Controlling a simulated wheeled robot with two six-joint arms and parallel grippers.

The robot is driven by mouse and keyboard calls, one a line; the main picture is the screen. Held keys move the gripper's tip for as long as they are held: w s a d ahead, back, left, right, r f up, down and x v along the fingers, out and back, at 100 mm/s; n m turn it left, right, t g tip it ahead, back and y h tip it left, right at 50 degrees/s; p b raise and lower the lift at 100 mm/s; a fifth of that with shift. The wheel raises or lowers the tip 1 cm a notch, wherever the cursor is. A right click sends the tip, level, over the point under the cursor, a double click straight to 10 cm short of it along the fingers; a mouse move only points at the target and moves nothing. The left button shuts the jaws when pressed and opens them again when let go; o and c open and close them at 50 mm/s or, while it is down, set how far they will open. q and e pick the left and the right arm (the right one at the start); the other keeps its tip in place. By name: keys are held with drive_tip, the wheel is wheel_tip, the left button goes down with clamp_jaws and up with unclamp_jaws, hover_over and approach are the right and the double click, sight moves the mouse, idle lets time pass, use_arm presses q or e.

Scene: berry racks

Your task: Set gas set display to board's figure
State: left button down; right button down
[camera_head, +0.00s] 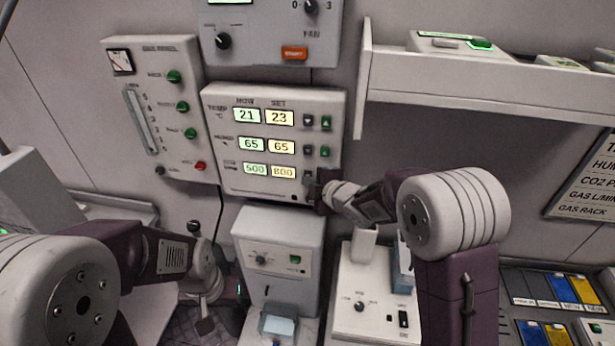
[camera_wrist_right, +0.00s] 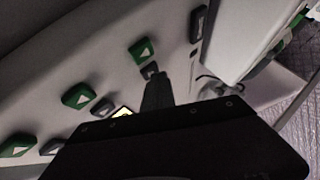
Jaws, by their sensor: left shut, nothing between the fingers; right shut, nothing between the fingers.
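The control panel (camera_head: 222,165) on the wall has a NOW column and a SET column. Its bottom row reads 500 under NOW, and the bottom SET display (camera_head: 283,172) seems to read 800; its row label is too small to read. The rows above read 21/23 and 65/65. My right gripper (camera_head: 319,194) is shut at the panel's lower right, covering part of the bottom row's buttons. In the right wrist view its dark fingertips (camera_wrist_right: 152,78) are at a dark button beside a green arrow button (camera_wrist_right: 142,50); contact cannot be told. My left gripper (camera_head: 205,325) is shut, low and away from the panel.
The board (camera_head: 588,175) at the right edge lists TEMP, HUM, CO2, GAS L/MIN and GAS RACK; its figures are cut off. A gas panel (camera_head: 135,85) with green knobs is left of the control panel. A shelf (camera_head: 450,95) juts out at right. Devices stand below.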

drive_tip(key=shift+w, duration=0.1)
idle(0.3)
drive_tip(key=shift+s+a+b, duration=0.15)
drive_tip(key=shift+s+b, duration=0.55)
drive_tip(key=shift+s, duration=0.2)
drive_tip(key=s+b, duration=0.1)
drive_tip(key=s, duration=0.1)
drive_tip(key=s+a+b, duration=0.1)
drive_tip(key=s+b, duration=0.1)
drive_tip(key=shift+s, duration=0.4)
